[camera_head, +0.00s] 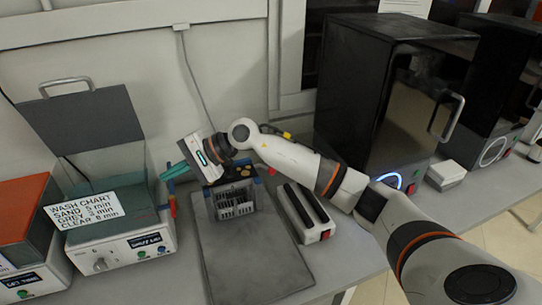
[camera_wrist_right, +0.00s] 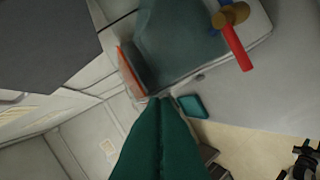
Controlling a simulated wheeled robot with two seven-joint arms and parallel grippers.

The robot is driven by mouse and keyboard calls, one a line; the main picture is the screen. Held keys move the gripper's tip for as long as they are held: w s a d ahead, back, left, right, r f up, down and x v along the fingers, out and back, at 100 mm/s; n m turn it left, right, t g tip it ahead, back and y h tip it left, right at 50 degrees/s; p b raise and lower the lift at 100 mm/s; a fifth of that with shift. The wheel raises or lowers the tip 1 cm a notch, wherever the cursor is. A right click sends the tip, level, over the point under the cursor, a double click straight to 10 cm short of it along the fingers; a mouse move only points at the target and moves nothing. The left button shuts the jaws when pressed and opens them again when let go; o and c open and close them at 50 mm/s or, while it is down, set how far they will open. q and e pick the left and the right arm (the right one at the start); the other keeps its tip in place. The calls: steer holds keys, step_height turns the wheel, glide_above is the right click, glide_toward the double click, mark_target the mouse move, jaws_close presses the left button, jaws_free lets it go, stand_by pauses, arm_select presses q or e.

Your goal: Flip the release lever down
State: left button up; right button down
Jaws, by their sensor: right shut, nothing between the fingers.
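A small lever with a red handle (camera_head: 172,206) and a blue part above it is at the right side of the wash unit (camera_head: 120,240). In the right wrist view a red handle (camera_wrist_right: 236,48) joins a brass-coloured pivot beside a blue part; it looks like the same lever. My right gripper (camera_head: 168,173) has teal fingers, shut and empty, just above the lever and beside the raised lid. The fingers (camera_wrist_right: 158,102) also show in the wrist view, apart from the red handle. The lever's exact angle is hard to tell. My left gripper is out of view.
A grey slotted rack (camera_head: 236,208) stands on a dark mat (camera_head: 255,262). The wash unit's lid (camera_head: 90,130) is raised. A two-slot block (camera_head: 303,213) and a black cabinet (camera_head: 365,90) stand to the right. The mat's front is clear.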

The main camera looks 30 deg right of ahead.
steer(key=d+r+n+g+h, duration=0.1)
steer(key=d+h, duration=0.5)
steer(key=d, duration=0.8)
steer(key=d+r+n+g+h, duration=0.1)
steer(key=d+r+n+h, duration=0.3)
steer(key=d, duration=0.9)
steer(key=shift+d+r+n+g+h, duration=0.15)
steer(key=shift+d+n+g+h, duration=0.2)
steer(key=shift+h, duration=0.65)
steer(key=shift+w, duration=0.1)
steer(key=p, duration=0.3)
glide_above(265, 167)
steer(key=d, duration=0.1)
steer(key=s+x, duration=0.2)
steer(key=x, duration=0.7)
steer(key=s+f, duration=0.1)
steer(key=s+a+f+p, duration=0.1)
steer(key=s, duration=0.1)
steer(key=shift+f, duration=0.4)
